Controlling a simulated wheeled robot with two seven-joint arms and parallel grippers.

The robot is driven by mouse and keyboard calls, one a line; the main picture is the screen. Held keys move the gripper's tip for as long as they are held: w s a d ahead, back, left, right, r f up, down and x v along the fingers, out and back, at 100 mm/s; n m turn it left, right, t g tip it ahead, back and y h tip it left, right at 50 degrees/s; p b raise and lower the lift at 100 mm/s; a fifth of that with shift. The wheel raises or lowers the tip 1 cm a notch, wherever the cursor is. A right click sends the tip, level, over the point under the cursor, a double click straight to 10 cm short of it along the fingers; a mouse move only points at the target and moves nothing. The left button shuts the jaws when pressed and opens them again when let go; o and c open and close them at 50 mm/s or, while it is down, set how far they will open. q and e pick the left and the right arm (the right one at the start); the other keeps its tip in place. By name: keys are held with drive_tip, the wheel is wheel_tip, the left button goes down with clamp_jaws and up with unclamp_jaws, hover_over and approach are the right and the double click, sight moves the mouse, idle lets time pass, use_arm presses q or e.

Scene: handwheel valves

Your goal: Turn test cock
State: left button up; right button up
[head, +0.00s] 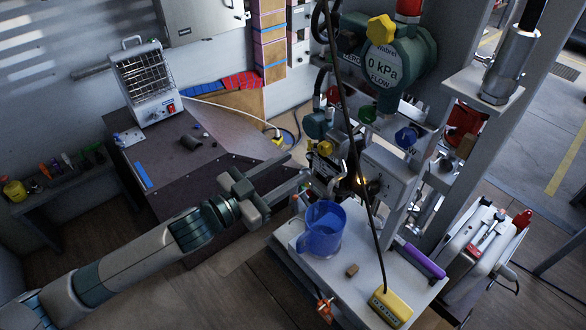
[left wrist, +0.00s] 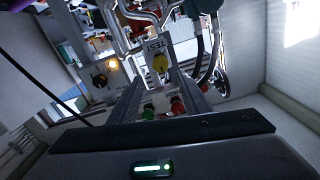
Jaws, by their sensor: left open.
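The test cock, a yellow knob (left wrist: 160,63) beside a label reading TEST, shows in the left wrist view just beyond and between my fingertips. In the head view a yellow knob (head: 324,148) on the pipework looks like the same one. My left gripper (head: 304,176) reaches in from the left, with its two fingers apart and pointing at the pipework. In the left wrist view the fingers (left wrist: 157,84) stand either side of the line to the knob, with nothing held between them. I cannot tell whether a fingertip touches anything. My right gripper is not in view.
A green knob (left wrist: 148,112) and a red knob (left wrist: 176,106) show near the fingers. A blue jug (head: 321,232) stands on a white cart below the pipework, near a yellow pendant (head: 390,308) on a black cable. A large gauge (head: 385,65) hangs above. A heater (head: 146,80) stands on the left bench.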

sight(322, 150)
use_arm(q)
drive_tip(key=shift+w+a, duration=0.1)
idle(0.3)
drive_tip(key=shift+b+x, duration=0.55)
drive_tip(key=shift+x, duration=1.75)
drive_tip(key=b+x, duration=0.1)
drive_tip(key=x, duration=0.2)
drive_tip(key=shift+f, duration=0.2)
drive_tip(key=shift+w+r, duration=0.1)
drive_tip(key=shift+d, duration=0.2)
drive_tip(key=c, duration=0.8)
drive_tip(key=shift+o, duration=0.2)
